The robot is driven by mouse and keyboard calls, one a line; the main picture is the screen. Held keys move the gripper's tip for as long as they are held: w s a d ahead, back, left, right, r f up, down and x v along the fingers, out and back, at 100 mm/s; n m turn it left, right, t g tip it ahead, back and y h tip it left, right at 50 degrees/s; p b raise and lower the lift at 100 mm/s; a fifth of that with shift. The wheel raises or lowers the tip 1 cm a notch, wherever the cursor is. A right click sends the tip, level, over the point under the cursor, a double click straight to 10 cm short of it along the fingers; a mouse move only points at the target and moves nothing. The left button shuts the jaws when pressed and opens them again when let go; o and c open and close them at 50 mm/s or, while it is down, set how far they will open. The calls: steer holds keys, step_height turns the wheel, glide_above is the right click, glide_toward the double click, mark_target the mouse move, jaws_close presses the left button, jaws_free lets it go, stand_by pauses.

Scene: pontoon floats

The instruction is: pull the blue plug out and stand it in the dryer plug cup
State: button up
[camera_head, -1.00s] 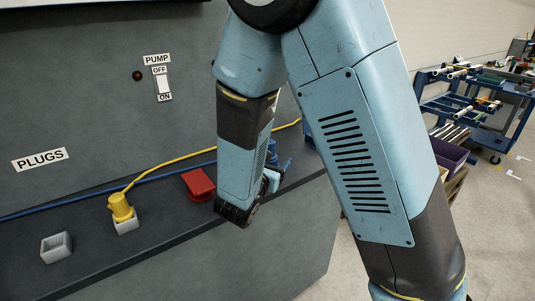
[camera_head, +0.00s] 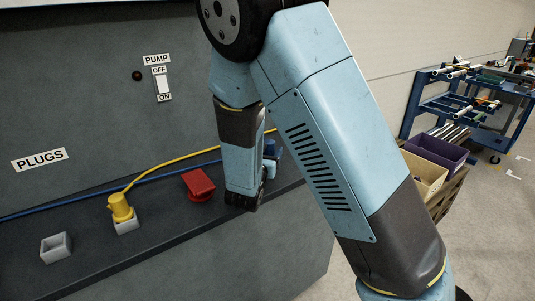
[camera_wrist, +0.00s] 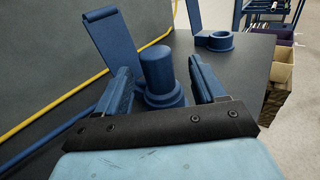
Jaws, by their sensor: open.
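The blue plug (camera_wrist: 157,68) stands upright in the wrist view, a cylinder on a wider round base. My gripper (camera_wrist: 159,76) is open, with one finger on each side of the plug and gaps showing between. In the head view my arm mostly hides the plug, and only some blue parts (camera_head: 270,148) show beside my wrist. An empty square grey cup (camera_head: 56,247) sits at the left of the dark ledge. A second grey cup (camera_head: 127,226) holds a yellow plug (camera_head: 120,207). No cup label naming the dryer is readable.
A yellow cable (camera_head: 165,164) and a blue cable run along the wall. The ledge's front edge is close.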

mark_target(270, 140)
steer(key=x, duration=0.5)
steer(key=shift+f, duration=0.1)
steer(key=c, duration=1.1)
steer(key=shift+r, duration=0.3)
step_height(270, 140, up, 3)
steer(key=shift+s+a+r, duration=0.1)
steer(key=shift+s+a, duration=0.05)
steer(key=shift+s, duration=0.05)
steer(key=shift+s+a+r, duration=0.45)
steer(key=shift+s+r, duration=1.75)
steer(key=shift+r, duration=0.3)
steer(key=shift+s+a+r, duration=0.5)
steer(key=shift+s+r, duration=1.7)
steer(key=shift+r, duration=0.3)
steer(key=shift+s+a+r, duration=0.45)
steer(key=shift+s+r, duration=1.75)
steer(key=shift+r, duration=0.3)
